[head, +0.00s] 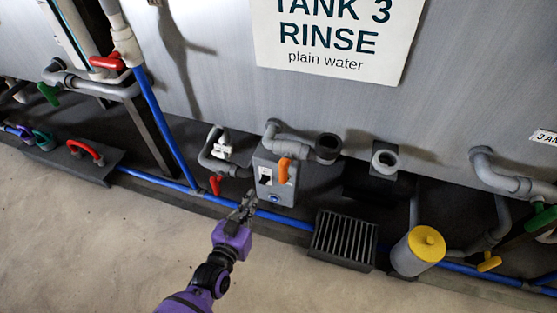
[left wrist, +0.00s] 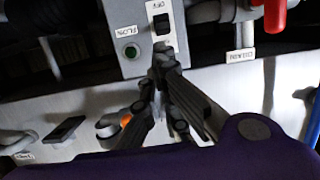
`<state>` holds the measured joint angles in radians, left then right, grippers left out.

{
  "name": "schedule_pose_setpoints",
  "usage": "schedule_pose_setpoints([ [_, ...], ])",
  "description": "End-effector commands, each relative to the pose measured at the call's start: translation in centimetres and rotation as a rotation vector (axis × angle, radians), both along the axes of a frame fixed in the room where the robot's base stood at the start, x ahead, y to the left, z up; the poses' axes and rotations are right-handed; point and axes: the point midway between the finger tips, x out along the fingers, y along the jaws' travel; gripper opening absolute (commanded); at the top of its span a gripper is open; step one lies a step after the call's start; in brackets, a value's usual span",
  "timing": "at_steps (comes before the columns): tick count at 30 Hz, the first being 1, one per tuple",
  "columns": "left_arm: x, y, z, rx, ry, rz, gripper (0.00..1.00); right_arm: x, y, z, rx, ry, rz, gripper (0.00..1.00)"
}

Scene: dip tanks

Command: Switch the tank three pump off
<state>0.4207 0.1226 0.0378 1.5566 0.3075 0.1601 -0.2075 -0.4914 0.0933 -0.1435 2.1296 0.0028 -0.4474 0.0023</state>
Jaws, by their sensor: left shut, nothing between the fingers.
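The tank three pump box (head: 267,192) is a grey box low on the tank front, under the sign reading TANK 3 RINSE. A black rocker switch (head: 265,177) sits on its face. In the left wrist view the switch (left wrist: 161,28) is near the top, beside a label that appears to read OFF, upside down. My left gripper (head: 246,203) is shut and empty, just below and left of the box in the head view. In the left wrist view its fingertips (left wrist: 162,60) overlap the panel's edge by the switch. I cannot tell whether they touch. My right gripper is not in view.
A red handle (head: 215,184), a blue pipe (head: 300,220), a dark grate (head: 343,239) and a yellow-capped canister (head: 416,254) are nearby. The floor in front is clear.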

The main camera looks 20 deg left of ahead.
Motion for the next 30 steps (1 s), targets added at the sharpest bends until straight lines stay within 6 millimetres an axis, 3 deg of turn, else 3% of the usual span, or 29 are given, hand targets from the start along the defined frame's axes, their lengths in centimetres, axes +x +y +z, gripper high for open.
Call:
schedule_pose_setpoints([
  [17, 0.7, 0.3, 0.6, 0.018, -0.047, 0.011, 0.0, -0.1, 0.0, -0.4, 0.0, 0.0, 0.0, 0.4],
  [30, 7.9, 0.1, -0.7, 0.019, -0.045, 0.011, 0.0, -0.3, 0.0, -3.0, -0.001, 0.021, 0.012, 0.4],
])
